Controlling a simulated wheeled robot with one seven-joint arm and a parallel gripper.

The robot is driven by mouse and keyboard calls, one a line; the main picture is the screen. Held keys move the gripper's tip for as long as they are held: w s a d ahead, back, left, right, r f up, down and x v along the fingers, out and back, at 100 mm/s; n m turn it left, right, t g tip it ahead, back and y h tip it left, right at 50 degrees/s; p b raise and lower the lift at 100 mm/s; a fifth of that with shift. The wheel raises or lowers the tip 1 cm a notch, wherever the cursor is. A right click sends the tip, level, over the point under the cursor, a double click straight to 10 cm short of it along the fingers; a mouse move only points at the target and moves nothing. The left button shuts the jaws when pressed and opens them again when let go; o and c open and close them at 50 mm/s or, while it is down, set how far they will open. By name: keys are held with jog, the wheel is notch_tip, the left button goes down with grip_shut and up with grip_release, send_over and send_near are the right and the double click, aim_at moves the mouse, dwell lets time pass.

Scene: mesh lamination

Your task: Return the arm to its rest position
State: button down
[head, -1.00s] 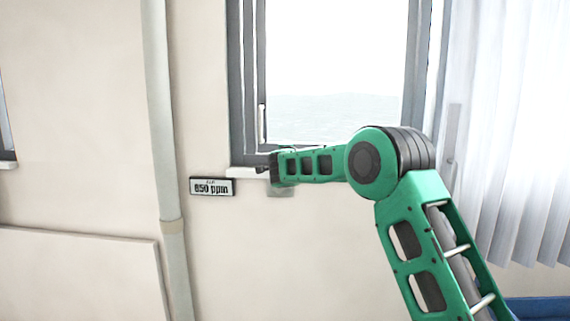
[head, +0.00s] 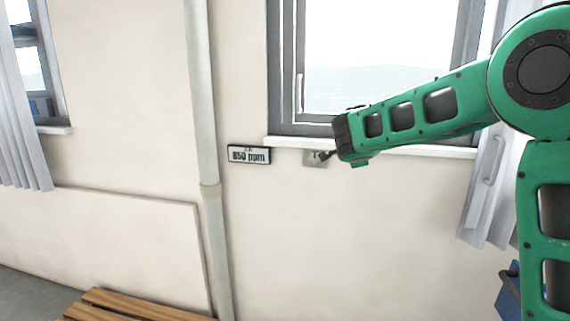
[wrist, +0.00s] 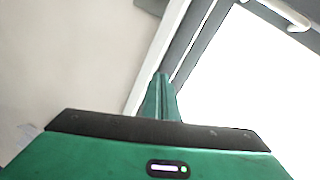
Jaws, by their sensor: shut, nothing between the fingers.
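My gripper (wrist: 162,85) shows in the wrist view with its green fingers together and nothing between them. The window frame and a bright pane lie beyond it. In the head view my green arm comes in from the right edge, bends at a large round joint and reaches left across the lower part of the window. Its dark far end is in front of the wall just below the sill. The fingers are hard to make out there.
The window (head: 380,60) has a white sill (head: 440,151). A wooden slatted bench (head: 130,305) is at lower left. Curtains (head: 485,190) hang at right.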

jog(key=s+d+f+n+g, duration=0.3)
jog(key=s+d+f+g, duration=0.15)
jog(key=s+d, duration=0.7)
jog(key=s+d+f+n+g, duration=0.2)
jog(key=s+d+f+g, duration=0.35)
jog(key=s, duration=0.85)
jog(key=s+f+n+g+y, duration=0.2)
jog(key=s+f, duration=0.3)
jog(key=s, duration=1.1)
jog(key=s+a+f+n+g+y, duration=0.1)
jog(key=s+f+n, duration=0.3)
jog(key=s, duration=1.2)
jog(key=shift+f+g+y, duration=0.7)
jog(key=shift+f+g, duration=0.05)
jog(key=shift+g, duration=0.15)
jog(key=shift+w, duration=0.1)
jog(key=shift+w+f, duration=0.25)
jog(key=shift+w, duration=0.35)
